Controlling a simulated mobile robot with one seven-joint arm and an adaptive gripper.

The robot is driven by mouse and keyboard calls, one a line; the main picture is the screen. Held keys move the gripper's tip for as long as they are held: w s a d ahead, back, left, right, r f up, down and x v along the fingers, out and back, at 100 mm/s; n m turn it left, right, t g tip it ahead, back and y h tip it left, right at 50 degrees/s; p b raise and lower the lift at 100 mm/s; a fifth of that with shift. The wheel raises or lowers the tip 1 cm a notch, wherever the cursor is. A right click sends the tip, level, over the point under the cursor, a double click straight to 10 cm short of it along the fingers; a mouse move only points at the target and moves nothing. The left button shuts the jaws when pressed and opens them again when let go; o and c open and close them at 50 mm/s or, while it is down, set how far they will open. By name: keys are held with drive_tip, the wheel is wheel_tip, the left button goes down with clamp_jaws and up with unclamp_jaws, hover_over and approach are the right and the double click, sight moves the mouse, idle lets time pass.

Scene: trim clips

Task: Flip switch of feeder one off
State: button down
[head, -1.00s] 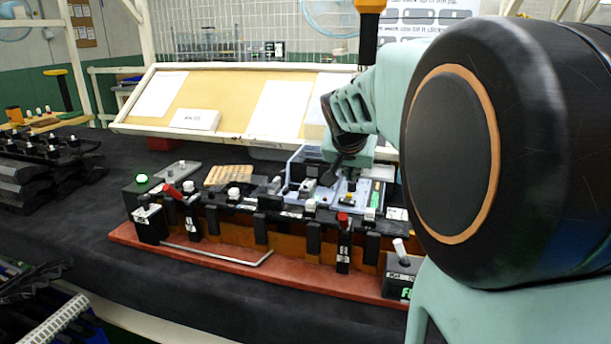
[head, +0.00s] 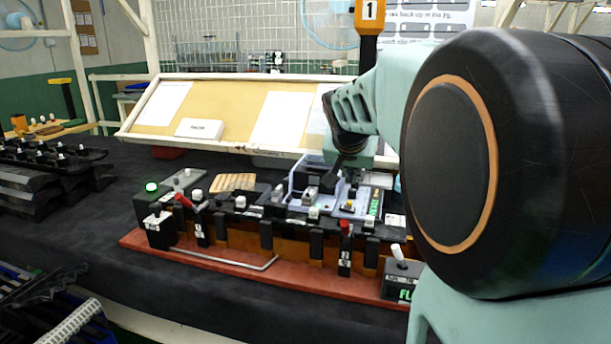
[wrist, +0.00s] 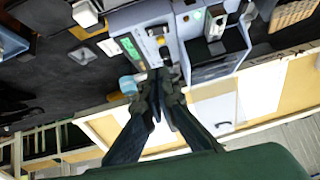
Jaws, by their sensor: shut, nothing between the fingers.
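A black fixture on a red base (head: 200,259) stands on the dark bench. Its left end has a box with a lit green lamp (head: 152,187) and a pale-tipped toggle switch (head: 157,210). At its right end a black box (head: 402,282) carries a white toggle (head: 398,252) tilted to the left. I cannot read which switch belongs to feeder one. My gripper (head: 338,172) is shut and empty, pointing down over the grey-blue unit (head: 345,208) in the middle. The wrist view shows its fingertips (wrist: 157,82) together by that unit's yellow button (wrist: 161,41).
Red levers (head: 183,199) and (head: 345,228) stand on the fixture's front. A slanted board (head: 237,105) with papers is close behind the gripper. Black racks (head: 45,170) stand at the left. Open dark cloth lies left of the fixture. My arm hides the right side.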

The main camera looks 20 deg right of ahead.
drive_tip(key=shift+a+r+p, duration=0.15)
drive_tip(key=shift+r+p, duration=0.05)
drive_tip(key=shift+p, duration=0.25)
drive_tip(key=shift+a, duration=0.25)
drive_tip(key=shift+f, duration=0.15)
idle(0.3)
